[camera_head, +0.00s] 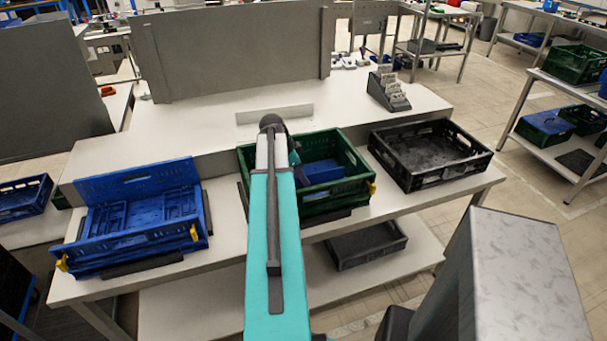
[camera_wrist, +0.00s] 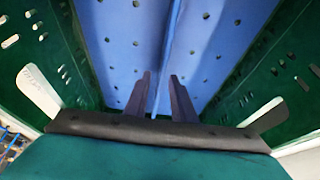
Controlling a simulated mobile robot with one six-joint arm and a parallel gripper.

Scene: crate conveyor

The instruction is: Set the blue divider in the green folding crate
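The green folding crate (camera_head: 352,160) stands open at the middle of the bench with its walls up. The blue divider (camera_head: 345,188) shows low inside it; my arm hides the crate's left part. In the wrist view the divider (camera_wrist: 215,45) is a perforated blue piece with a raised ridge along its middle, between the crate's green walls (camera_wrist: 40,50). My gripper (camera_wrist: 160,76) is down at the crate, its dark fingers close together on either side of the ridge. The fingers appear shut on it. Whether the divider rests on the crate floor is hidden.
A blue folding crate (camera_head: 140,240) stands on the left of the bench, and an empty black crate (camera_head: 428,150) on the right. A black tray (camera_head: 365,245) lies on the lower shelf. A grey panel (camera_head: 235,50) stands behind. The bench has free room behind the crates.

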